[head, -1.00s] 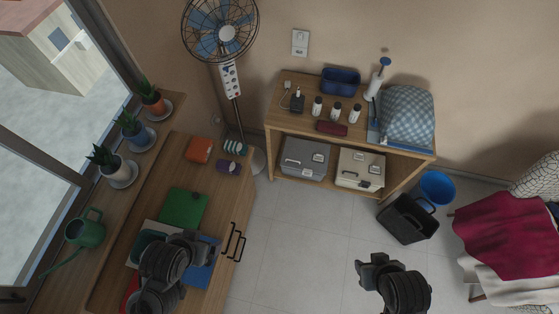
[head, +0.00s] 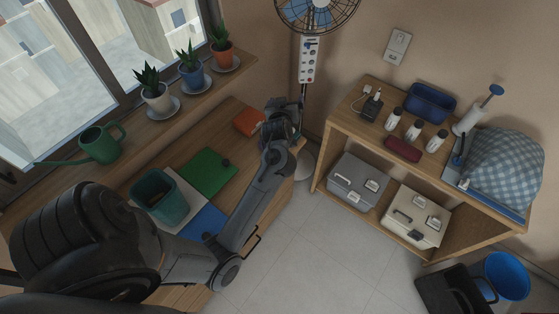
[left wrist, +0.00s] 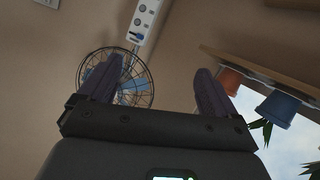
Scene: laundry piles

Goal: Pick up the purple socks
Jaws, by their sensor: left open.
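The purple socks do not show clearly now. In the earlier head view a small purple bundle lay on the wooden cabinet top (head: 208,148) near its far right end, and my left arm now covers that area. My left gripper (head: 283,106) is over that end of the cabinet, just right of an orange item (head: 248,121). In the left wrist view the gripper (left wrist: 157,85) is open, its two dark fingers wide apart with nothing between them. My right gripper is out of view.
A green folder (head: 208,172) and a teal bin (head: 160,198) are on the cabinet. Potted plants (head: 190,74) and a watering can (head: 101,144) line the windowsill. A fan (head: 316,12) stands behind; a wooden shelf (head: 345,122) stands right. The floor between is clear.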

